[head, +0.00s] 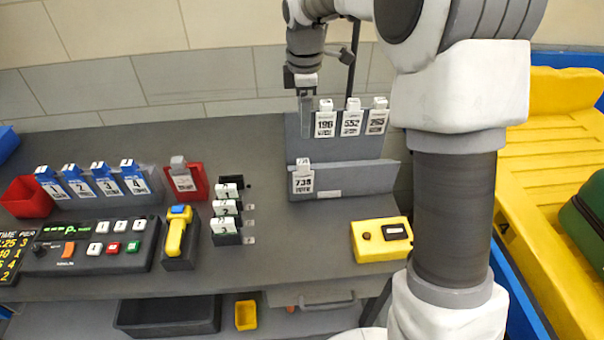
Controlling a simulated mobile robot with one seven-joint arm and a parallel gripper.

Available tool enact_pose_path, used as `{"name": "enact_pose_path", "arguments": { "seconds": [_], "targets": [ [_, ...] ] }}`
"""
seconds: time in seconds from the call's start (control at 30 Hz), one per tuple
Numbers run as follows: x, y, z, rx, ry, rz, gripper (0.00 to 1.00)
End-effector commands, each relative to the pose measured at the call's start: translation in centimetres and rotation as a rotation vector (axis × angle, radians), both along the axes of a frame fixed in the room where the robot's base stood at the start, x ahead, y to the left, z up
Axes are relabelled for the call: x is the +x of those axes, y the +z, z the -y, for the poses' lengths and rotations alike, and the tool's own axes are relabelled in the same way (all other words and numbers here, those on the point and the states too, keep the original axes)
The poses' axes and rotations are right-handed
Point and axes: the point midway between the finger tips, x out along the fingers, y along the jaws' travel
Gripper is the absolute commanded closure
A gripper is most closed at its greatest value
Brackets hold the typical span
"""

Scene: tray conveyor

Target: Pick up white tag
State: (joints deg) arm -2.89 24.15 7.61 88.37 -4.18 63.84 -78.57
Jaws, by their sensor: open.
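White number tags stand in a grey two-tier rack (345,178). The upper tier holds tag 196 (325,123), tag 552 (351,122) and a third white tag (377,121) at its right end. Tag 738 (303,182) stands at the left of the lower tier. My gripper (304,92) is open, pointing down at the upper tier's left end, just left of tag 196. Its fingertips are small and dark here, and I cannot tell whether they touch the rack.
Blue-topped numbered tags (105,180) stand in a holder at the left, beside red bins. A black stand (226,222) holds several white cards. A yellow scanner (177,232), a control panel (95,245) and a yellow box (381,240) lie nearer. A yellow conveyor (550,185) runs right.

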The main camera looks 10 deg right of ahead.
Motion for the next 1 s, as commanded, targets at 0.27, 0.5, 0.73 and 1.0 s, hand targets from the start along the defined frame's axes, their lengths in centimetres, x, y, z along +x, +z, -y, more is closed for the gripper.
{"name": "enact_pose_path", "arguments": {
  "seconds": [0.27,0.5,0.73,1.0],
  "targets": [
    [0.2,-5.4,0.0,-0.001,0.002,-0.007,0.26],
    [0.6,-10.1,0.0,-0.001,0.001,-0.005,0.26],
    [0.8,-12.0,0.0,-0.001,0.000,-0.001,0.26],
    [1.4,-15.5,0.0,-0.001,0.000,-0.004,0.26]
  ]
}}
